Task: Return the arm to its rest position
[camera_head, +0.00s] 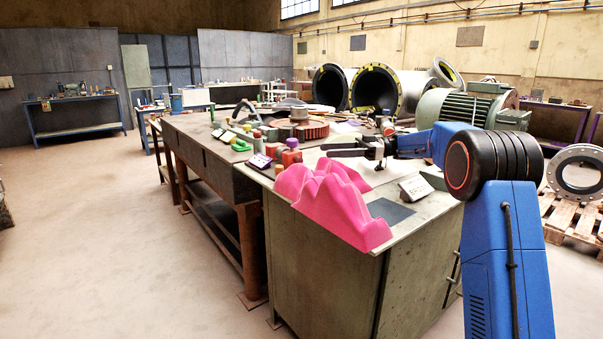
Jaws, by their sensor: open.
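My arm, blue with black joints, rises at the right of the head view and reaches left over the near workbench (420,222). My gripper (366,158) is at the end of the arm, above the bench top behind the pink object. It is small in the picture and dark, and its jaws are open. I see nothing held between them. The gripper appears above the bench surface, but its exact height is hard to tell.
A bright pink wavy object (330,205) lies on the bench's near edge, with a small white labelled block (416,187) to its right. Several small items crowd the benches behind. A green motor (465,108) and large pipes (375,90) stand beyond. The floor at left (110,230) is clear.

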